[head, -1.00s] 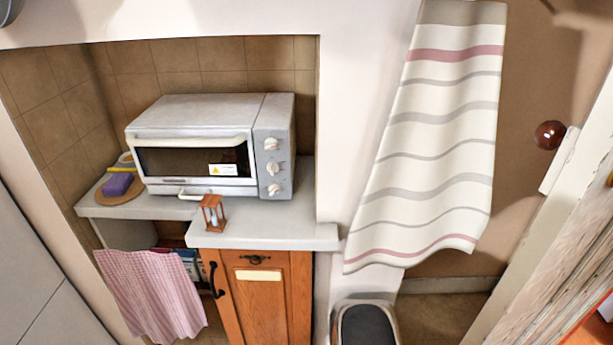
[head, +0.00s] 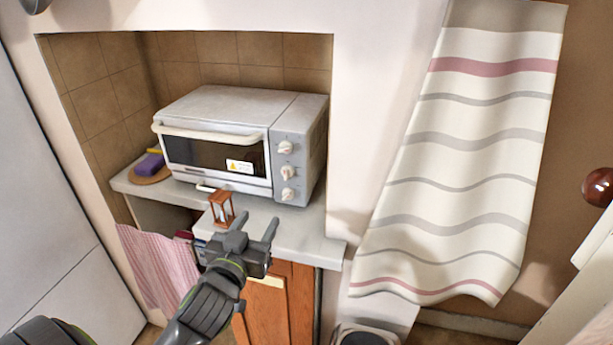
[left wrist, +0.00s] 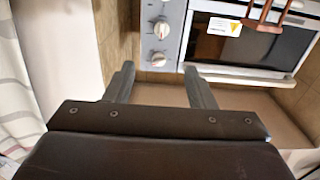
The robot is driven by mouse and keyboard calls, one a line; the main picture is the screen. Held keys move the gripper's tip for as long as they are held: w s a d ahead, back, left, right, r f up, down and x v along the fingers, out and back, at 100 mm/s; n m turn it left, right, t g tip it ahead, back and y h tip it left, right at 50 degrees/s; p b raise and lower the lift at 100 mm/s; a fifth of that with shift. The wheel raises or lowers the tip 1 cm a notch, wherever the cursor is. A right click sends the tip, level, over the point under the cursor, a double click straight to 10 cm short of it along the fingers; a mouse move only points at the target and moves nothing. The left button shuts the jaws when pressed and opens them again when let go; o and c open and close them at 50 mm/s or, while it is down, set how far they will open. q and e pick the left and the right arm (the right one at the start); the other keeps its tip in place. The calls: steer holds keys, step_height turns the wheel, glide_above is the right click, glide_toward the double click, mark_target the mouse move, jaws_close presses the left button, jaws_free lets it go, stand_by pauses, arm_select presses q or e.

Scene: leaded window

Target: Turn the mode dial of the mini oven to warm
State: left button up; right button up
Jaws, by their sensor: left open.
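The mini oven (head: 215,105) stands on the counter in the tiled alcove, its door shut. Its right panel carries three pale dials in a column: top (head: 285,147), middle (head: 288,172) and bottom (head: 287,194). I cannot read which is the mode dial or its setting. My left gripper (head: 255,228) is open and empty, in front of and below the panel, apart from the dials. In the left wrist view, two dials, one (left wrist: 161,29) and another (left wrist: 158,59), show beyond the open fingers (left wrist: 158,72). My right gripper is not in view.
A small wooden hourglass (head: 221,208) stands on the counter (head: 310,240) close by my left gripper. A purple sponge (head: 149,164) lies left of the oven. A striped towel (head: 460,150) hangs at right, a pink cloth (head: 160,265) below the counter.

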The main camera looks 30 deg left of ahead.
mark_target(285, 174)
arm_select(q)
steer(key=p+x, duration=0.3)
steer(key=x, duration=1.4)
steer(key=shift+a, duration=0.1)
steer(key=c, duration=0.9)
steer(key=shift+c, duration=0.2)
